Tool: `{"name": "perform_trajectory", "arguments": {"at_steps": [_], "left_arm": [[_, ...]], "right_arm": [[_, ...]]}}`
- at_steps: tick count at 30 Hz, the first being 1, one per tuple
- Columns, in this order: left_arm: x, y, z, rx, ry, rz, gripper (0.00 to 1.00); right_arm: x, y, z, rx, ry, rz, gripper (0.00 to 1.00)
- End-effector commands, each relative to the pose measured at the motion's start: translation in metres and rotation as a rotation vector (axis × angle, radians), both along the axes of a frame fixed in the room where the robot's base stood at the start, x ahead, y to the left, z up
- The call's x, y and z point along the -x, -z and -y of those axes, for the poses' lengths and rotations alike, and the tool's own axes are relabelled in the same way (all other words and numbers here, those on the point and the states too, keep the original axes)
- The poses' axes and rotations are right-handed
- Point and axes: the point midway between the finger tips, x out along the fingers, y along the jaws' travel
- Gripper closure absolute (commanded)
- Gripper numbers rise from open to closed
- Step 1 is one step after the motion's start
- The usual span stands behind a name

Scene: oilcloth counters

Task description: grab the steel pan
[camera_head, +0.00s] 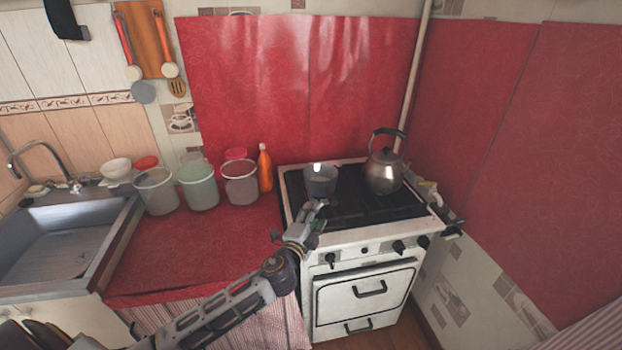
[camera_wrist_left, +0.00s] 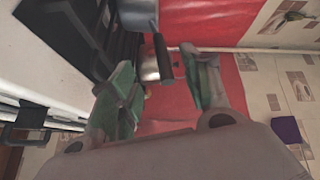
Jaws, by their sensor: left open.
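The steel pan (camera_head: 320,187) sits on the front left of the stove top in the head view. In the left wrist view, part of a grey metal vessel that looks like the pan (camera_wrist_left: 138,14) shows at the top, with a dark handle (camera_wrist_left: 163,58) pointing down. My left gripper (camera_head: 318,211) is at the stove's front edge, just in front of the pan. In the left wrist view its green-grey fingers (camera_wrist_left: 158,66) are spread, with the handle seen between them. I cannot tell how deep the handle lies between them. My right gripper is not in view.
A steel kettle (camera_head: 385,174) stands to the right of the pan on the white stove (camera_head: 365,245). Left of the stove are an orange bottle (camera_head: 265,170) and several buckets (camera_head: 240,184) on the red counter (camera_head: 190,245). Red-covered walls (camera_head: 470,120) close the back and right.

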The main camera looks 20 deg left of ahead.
Motion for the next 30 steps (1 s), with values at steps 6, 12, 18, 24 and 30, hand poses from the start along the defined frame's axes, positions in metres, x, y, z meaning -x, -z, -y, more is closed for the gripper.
{"name": "perform_trajectory", "arguments": {"at_steps": [6,12,18,24,30], "left_arm": [[0.002,-0.003,0.003,0.002,0.012,-0.005,0.52],[0.002,-0.002,0.003,0.002,0.012,-0.006,0.52],[0.001,-0.002,0.003,0.002,0.012,-0.005,0.52],[-0.007,-0.003,0.003,0.002,0.011,-0.004,0.52],[-0.022,-0.002,0.004,0.001,0.011,-0.004,0.52]], "right_arm": [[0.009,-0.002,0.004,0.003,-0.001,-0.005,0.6],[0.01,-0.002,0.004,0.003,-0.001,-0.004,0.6],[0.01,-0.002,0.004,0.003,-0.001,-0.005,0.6],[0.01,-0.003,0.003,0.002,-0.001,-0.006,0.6],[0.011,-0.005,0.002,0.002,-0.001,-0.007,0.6]]}}
